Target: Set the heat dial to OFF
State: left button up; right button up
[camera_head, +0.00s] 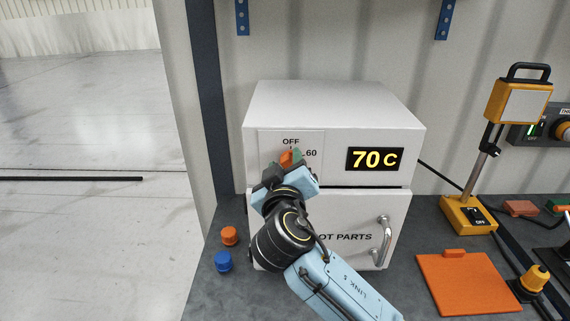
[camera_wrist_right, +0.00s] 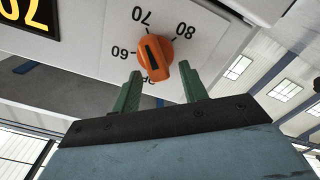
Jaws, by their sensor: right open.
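The orange heat dial (camera_head: 286,157) is on the front of a white cabinet (camera_head: 340,105), partly covered by my gripper in the head view. In the right wrist view the dial (camera_wrist_right: 155,58) shows whole, with a black bar mark whose upper end is toward 70. Labels 60, 70 and 80 surround it; OFF is partly hidden near the fingers. The display (camera_head: 375,159) reads 70 C. My right gripper (camera_head: 283,166) is open, its green fingers (camera_wrist_right: 160,75) pointing at the dial, one toward each side. Contact cannot be told. My left gripper is not in view.
Below is a door marked HOT PARTS with a metal handle (camera_head: 380,242). Orange (camera_head: 229,236) and blue (camera_head: 223,262) caps stand on the bench at left. At right are an orange plate (camera_head: 466,282) and a yellow lamp stand (camera_head: 468,214).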

jog(key=shift+c, duration=0.2)
grip_shut()
